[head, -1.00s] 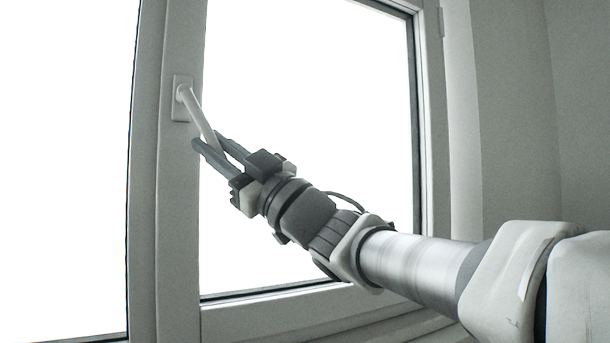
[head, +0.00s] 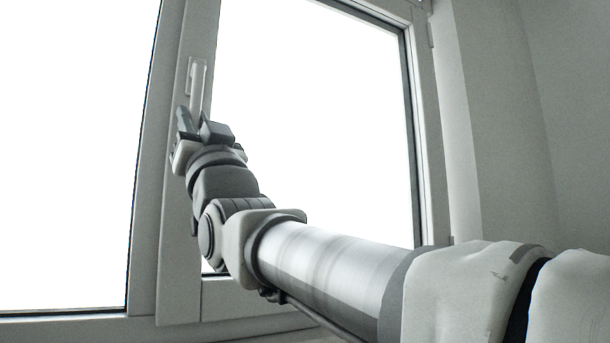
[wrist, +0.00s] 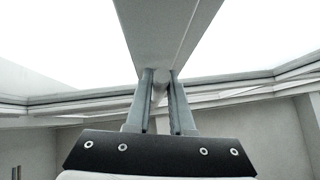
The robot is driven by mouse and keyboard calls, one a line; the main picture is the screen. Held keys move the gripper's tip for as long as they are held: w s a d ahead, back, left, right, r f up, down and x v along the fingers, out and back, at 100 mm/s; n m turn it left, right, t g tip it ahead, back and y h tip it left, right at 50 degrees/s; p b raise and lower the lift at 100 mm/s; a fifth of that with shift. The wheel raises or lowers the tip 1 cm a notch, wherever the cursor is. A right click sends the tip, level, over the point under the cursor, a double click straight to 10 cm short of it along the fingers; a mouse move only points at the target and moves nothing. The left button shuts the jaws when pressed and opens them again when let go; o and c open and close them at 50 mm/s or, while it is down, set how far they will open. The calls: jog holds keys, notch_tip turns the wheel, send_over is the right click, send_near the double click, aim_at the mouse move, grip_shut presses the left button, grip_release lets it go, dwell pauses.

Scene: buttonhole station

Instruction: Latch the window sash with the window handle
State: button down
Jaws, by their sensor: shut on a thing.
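The pale window handle (head: 197,84) sits on the left stile of the window sash (head: 179,268) in the head view. Its lever points almost straight down from its base plate. My gripper (head: 192,113) is shut on the lower part of the lever, just below the base plate. In the wrist view the handle (wrist: 158,92) shows between the two fingers of my gripper (wrist: 160,75). The sash lies along the frame, and I cannot tell whether a small gap is left. The lever's lower end is hidden behind my gripper in the head view.
A fixed pane (head: 70,170) stands left of the sash, with a frame post (head: 148,230) between. The wall and reveal (head: 510,130) are at the right. My arm crosses in front of the lower sash. The space before the glass is otherwise free.

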dwell(0.4)
jog(key=c, duration=0.8)
grip_release()
jog(key=shift+a, duration=0.1)
jog(key=shift+f, duration=0.15)
